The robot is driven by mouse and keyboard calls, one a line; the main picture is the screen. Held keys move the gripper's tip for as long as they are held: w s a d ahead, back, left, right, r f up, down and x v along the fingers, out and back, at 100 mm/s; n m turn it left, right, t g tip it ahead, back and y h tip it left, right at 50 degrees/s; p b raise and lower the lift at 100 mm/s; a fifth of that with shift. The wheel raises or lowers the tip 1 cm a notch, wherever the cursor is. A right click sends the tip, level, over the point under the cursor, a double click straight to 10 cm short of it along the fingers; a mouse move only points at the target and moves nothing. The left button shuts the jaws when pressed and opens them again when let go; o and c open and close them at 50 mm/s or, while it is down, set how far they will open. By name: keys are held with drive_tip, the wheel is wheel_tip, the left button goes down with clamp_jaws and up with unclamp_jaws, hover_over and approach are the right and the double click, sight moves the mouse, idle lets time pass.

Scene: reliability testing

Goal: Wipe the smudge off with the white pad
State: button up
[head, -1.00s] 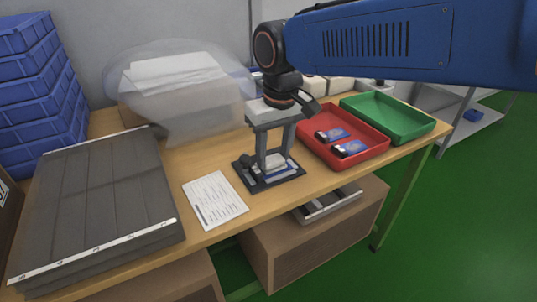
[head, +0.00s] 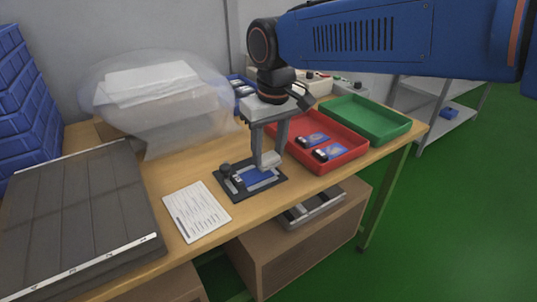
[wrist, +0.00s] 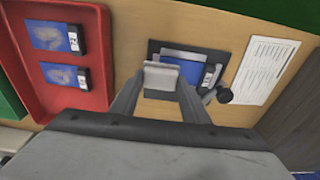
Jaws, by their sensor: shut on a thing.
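My gripper (head: 268,157) is shut on the white pad (head: 270,160), which also shows between the fingertips in the wrist view (wrist: 161,76). The pad is at the right side of a dark fixture (head: 226,187) on the table. A blue card (head: 253,178) lies in the fixture, largely uncovered in the head view; in the wrist view the card (wrist: 190,58) is partly behind the pad. I cannot tell whether the pad touches the card. I cannot make out a smudge on this card.
A red tray (head: 345,163) with two blue cards (head: 327,153) is to the right of the fixture, and a green tray (head: 368,118) is beyond it. A printed sheet (head: 197,211) lies to the left. A bagged white stack (head: 155,100) stands behind.

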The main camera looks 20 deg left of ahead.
drive_tip(key=shift+r, duration=2.3)
drive_tip(key=shift+r, duration=0.1)
drive_tip(key=shift+r, duration=1.4)
drive_tip(key=shift+r, duration=0.1)
